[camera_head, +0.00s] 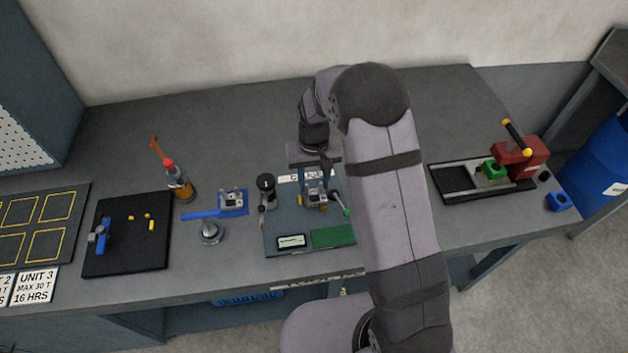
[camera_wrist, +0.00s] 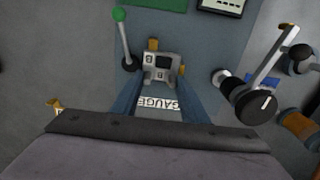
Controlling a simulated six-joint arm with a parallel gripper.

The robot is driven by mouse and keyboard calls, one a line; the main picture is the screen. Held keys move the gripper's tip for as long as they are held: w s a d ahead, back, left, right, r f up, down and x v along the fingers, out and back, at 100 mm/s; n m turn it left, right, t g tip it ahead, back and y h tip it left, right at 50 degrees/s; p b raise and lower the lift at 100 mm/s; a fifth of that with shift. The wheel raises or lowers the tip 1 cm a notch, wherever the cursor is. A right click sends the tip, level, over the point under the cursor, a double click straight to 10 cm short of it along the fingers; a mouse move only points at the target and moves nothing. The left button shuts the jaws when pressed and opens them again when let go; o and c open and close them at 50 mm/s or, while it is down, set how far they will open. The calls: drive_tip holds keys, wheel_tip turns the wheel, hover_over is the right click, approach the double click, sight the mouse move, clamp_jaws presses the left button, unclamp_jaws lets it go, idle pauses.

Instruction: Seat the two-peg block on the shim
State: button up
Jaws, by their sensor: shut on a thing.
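My gripper (camera_head: 316,186) reaches straight down over a teal gauge plate (camera_head: 285,240). In the wrist view its two blue-grey fingers close on either side of a small grey block (camera_wrist: 161,66) with a dark top recess; this block looks like the two-peg block. It also shows in the head view (camera_head: 316,196), partly hidden by the fingers. Its underside and any pegs are hidden, and I cannot tell whether it touches the plate. A blue flat piece with a long tab (camera_head: 200,215), possibly the shim, lies left of the plate with a similar grey-and-white part (camera_head: 232,198) on it.
Beside the held block stand a green-knobbed lever (camera_wrist: 125,40) and a dark round clamp or dial (camera_wrist: 255,104). Left are a silver round piece (camera_head: 211,232), an orange bottle (camera_head: 180,184) and a black tray (camera_head: 125,255). A red press (camera_head: 520,158) stands far right.

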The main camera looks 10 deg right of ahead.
drive_tip(key=shift+f, duration=0.3)
idle(0.5)
drive_tip(key=o, duration=1.7)
drive_tip(key=shift+r, duration=0.1)
wheel_tip(320, 180, up, 7)
drive_tip(key=p, duration=0.5)
idle(0.6)
